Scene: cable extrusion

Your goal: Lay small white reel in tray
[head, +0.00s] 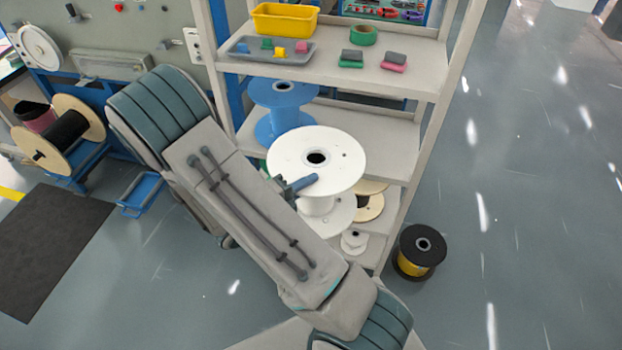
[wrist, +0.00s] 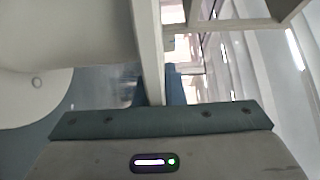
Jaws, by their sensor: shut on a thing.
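A white reel (head: 285,150) with a dark centre hole stands upright, its top flange level, in front of the shelves. My gripper (head: 301,183) is mostly hidden behind my arm; its blue-grey tip shows at the near edge of this flange, and it is shut on the reel. White reel surfaces (wrist: 60,35) fill the left of the wrist view. A shallow grey tray (head: 240,53) on the top shelf holds several coloured blocks.
A blue reel (head: 283,93) stands below. A black-and-yellow reel (head: 418,254) is on the floor right of the rack. The right floor is otherwise clear.

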